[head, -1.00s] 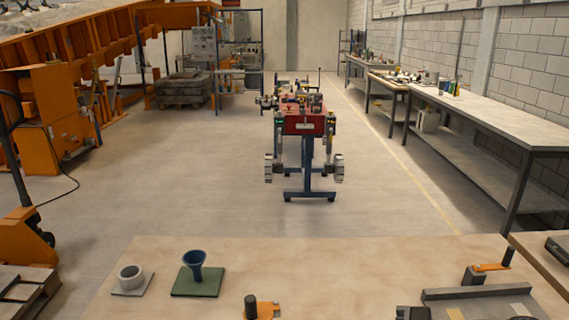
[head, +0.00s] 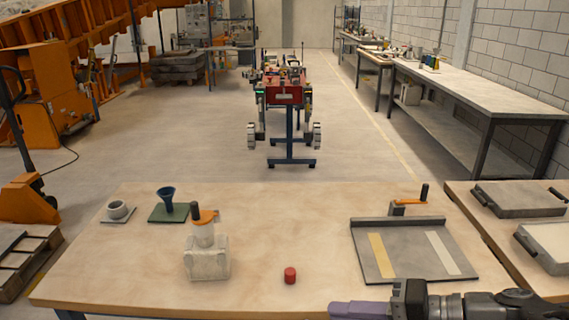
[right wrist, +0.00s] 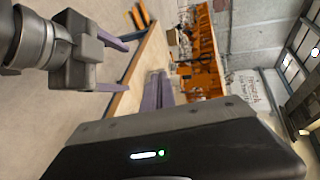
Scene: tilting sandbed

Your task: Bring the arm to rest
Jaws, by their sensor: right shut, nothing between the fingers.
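My right gripper (head: 335,309) shows at the bottom right edge of the head view, with its arm coming in from the right. Its purple fingers are shut with nothing between them, over the near edge of the wooden table (head: 130,260). In the right wrist view its purple fingers (right wrist: 158,88) lie side by side. Another dark wrist of mine with purple fingers (right wrist: 118,40), apparently the left gripper, shows at the upper left there.
A pale block (head: 207,262) with an orange-handled tool and a red cylinder (head: 290,275) stand on the table. A grey board (head: 410,262) with strips lies right of them, close to my right gripper. Funnel (head: 167,203) and ring (head: 119,210) stand far left.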

